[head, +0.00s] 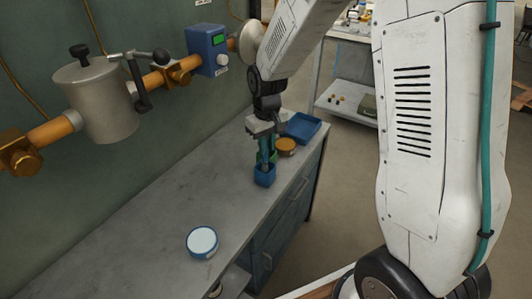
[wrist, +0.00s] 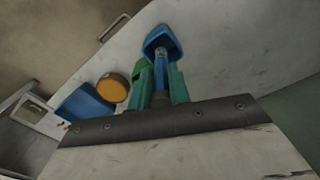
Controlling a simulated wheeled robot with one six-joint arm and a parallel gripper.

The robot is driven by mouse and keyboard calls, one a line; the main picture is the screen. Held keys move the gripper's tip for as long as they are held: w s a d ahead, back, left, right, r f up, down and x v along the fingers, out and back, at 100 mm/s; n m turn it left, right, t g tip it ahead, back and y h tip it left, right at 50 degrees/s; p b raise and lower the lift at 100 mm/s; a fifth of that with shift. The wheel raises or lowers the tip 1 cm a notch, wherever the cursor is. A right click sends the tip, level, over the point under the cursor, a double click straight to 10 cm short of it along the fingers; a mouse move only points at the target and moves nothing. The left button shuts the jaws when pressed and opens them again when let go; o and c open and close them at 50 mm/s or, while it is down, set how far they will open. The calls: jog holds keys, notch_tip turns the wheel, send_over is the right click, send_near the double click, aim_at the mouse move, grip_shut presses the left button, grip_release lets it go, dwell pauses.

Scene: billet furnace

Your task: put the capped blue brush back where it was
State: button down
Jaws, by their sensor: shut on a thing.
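My gripper (head: 265,158) points down over the grey bench, with its green fingers shut on the blue shaft of the brush (wrist: 161,70). The shaft also shows between the fingers in the head view. At its lower end is a blue, box-like piece (head: 265,177), which also shows in the wrist view (wrist: 162,40). I cannot tell whether this piece is the brush's cap or a separate holder, or whether it touches the bench. A green thing (wrist: 139,70) is partly hidden behind the fingers in the wrist view.
An orange-topped round tin (head: 287,146) and a blue tray (head: 302,127) stand close behind my gripper. A white-topped blue tin (head: 202,242) is nearer on the bench (head: 165,220). Pipework with a grey canister (head: 98,103) runs along the wall. The bench middle is clear.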

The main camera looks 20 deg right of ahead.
aim_at(267, 162)
jog(key=shift+f, duration=1.55)
jog(key=shift+f, duration=0.15)
jog(key=c, duration=1.3)
grip_release()
